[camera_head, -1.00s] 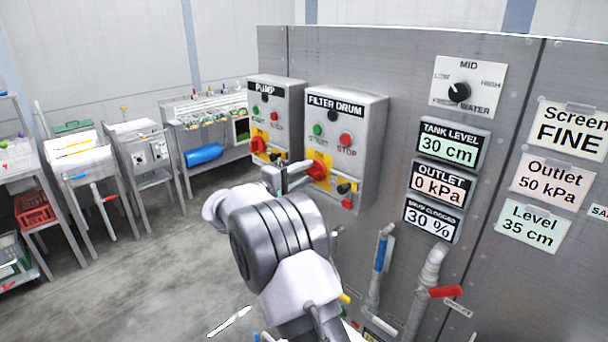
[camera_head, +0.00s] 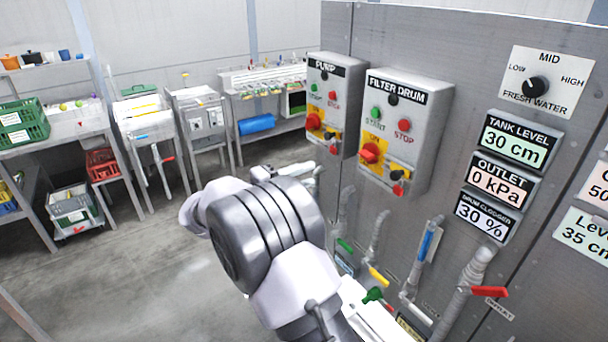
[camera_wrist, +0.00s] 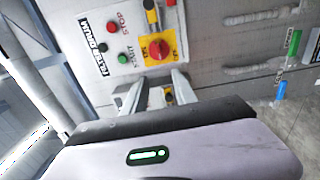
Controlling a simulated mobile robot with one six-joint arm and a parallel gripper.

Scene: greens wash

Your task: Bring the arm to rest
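My arm is bent in front of the steel panel (camera_head: 440,60). In the head view my gripper is mostly hidden behind my own arm, with a pale finger part showing below the pump box (camera_head: 334,85). In the wrist view my gripper (camera_wrist: 162,77) has its two fingers apart, with nothing held between them. It points at the filter drum box (camera_head: 432,110), clear of its red rotary switch (camera_head: 370,153). That switch also shows on its yellow plate in the wrist view (camera_wrist: 160,49).
Below the boxes, pipes with a blue-handled valve (camera_head: 428,243), a yellow handle (camera_head: 379,276) and a red handle (camera_head: 489,292) stick out near my arm. Benches and a green crate (camera_head: 22,122) stand at the left. The floor between is open.

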